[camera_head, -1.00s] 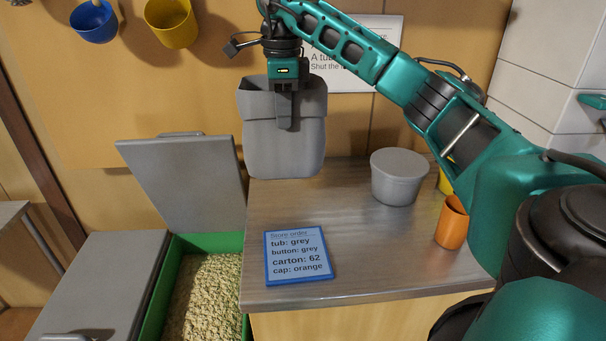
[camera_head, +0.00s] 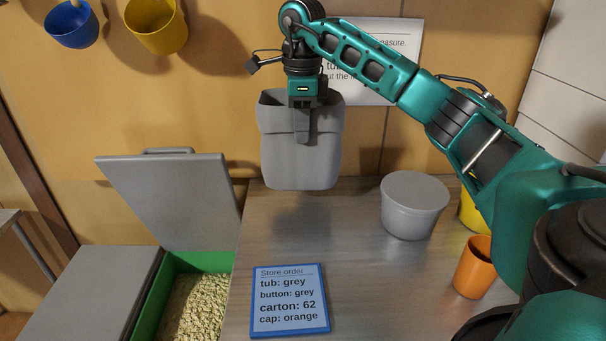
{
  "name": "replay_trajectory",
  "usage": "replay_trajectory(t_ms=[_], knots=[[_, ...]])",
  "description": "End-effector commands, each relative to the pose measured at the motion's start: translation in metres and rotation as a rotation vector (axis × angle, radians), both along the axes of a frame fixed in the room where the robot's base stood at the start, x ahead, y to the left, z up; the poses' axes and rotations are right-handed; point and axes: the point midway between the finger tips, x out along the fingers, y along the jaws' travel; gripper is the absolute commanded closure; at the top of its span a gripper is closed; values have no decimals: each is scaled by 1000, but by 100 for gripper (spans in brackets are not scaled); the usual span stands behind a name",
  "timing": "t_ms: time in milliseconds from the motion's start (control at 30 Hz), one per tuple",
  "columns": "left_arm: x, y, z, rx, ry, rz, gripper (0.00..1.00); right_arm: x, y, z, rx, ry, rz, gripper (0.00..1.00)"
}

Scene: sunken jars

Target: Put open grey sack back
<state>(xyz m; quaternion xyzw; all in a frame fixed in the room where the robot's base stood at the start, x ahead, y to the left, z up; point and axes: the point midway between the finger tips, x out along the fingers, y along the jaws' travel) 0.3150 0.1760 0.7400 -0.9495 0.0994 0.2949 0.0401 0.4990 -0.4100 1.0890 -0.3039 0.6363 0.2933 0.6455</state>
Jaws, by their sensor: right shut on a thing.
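The open grey sack (camera_head: 299,165) is upright near the back wall, over the back left of the counter. My right gripper (camera_head: 303,130) comes down from above and is shut on its front rim, with one finger in front of the sack. The other finger is hidden inside or behind the rim. A shadow lies on the counter below the sack, so it seems held above the surface. My left gripper does not show.
The counter (camera_head: 340,260) bears a lidded grey tub (camera_head: 413,208), an orange cup (camera_head: 475,268), a partly hidden yellow thing (camera_head: 472,212) and a blue-framed order card (camera_head: 290,300). Left is a green bin (camera_head: 150,300) of pellets with a raised grey lid (camera_head: 172,200). Blue (camera_head: 72,25) and yellow (camera_head: 157,27) cups hang above.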

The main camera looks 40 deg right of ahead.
Motion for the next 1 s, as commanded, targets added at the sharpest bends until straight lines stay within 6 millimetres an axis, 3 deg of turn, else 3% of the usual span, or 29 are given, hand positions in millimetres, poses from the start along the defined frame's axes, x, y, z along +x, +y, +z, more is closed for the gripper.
replay_trajectory(t_ms=[100,333,500,900,933,1000], knots=[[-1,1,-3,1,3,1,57,-1,-1,-21,-1,2,-1,100],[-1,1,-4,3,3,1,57,-1,-1,-39,-2,1,-1,100],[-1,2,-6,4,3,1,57,-1,-1,-63,-2,2,-1,100],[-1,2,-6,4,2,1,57,0,-1,-70,-1,-2,-1,100],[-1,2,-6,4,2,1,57,0,-1,-69,-1,-2,-1,82],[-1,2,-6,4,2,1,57,0,-1,-69,-1,-2,-1,75]])
